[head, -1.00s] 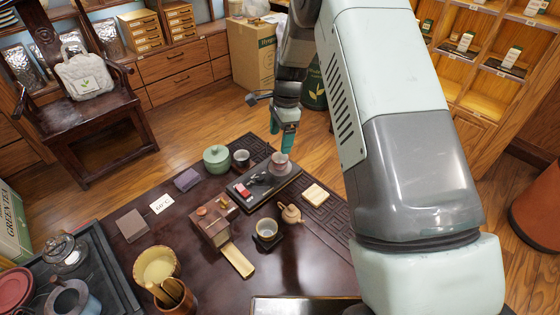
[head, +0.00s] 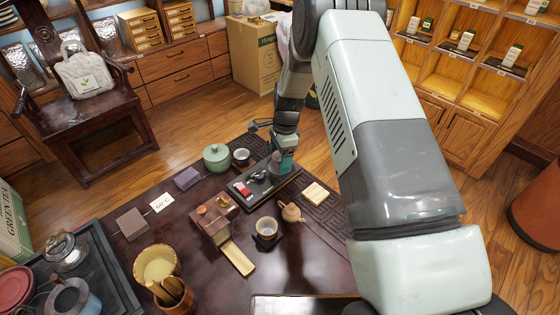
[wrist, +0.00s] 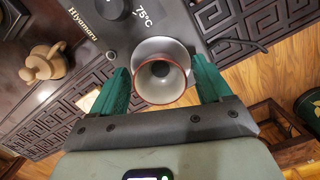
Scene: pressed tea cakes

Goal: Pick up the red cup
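The red cup (wrist: 160,80) shows in the wrist view as a round mouth with a thin red rim and a greyish inside. A wider pale round shape shows just behind the rim; I cannot tell whether it is part of the cup. My gripper (head: 281,168) is low over the back right of the black tea tray in the head view and largely hides the cup there. In the wrist view my gripper (wrist: 160,85) is open, its two green fingers on either side of the cup. I cannot make out contact with the cup.
The black tray (wrist: 210,20) carries a "75°C" label. A clay teapot (head: 291,212) stands in front. A dark cup (head: 241,157) and a green lidded pot (head: 216,157) stand left of my gripper. A pale square block (head: 315,192) lies to the right.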

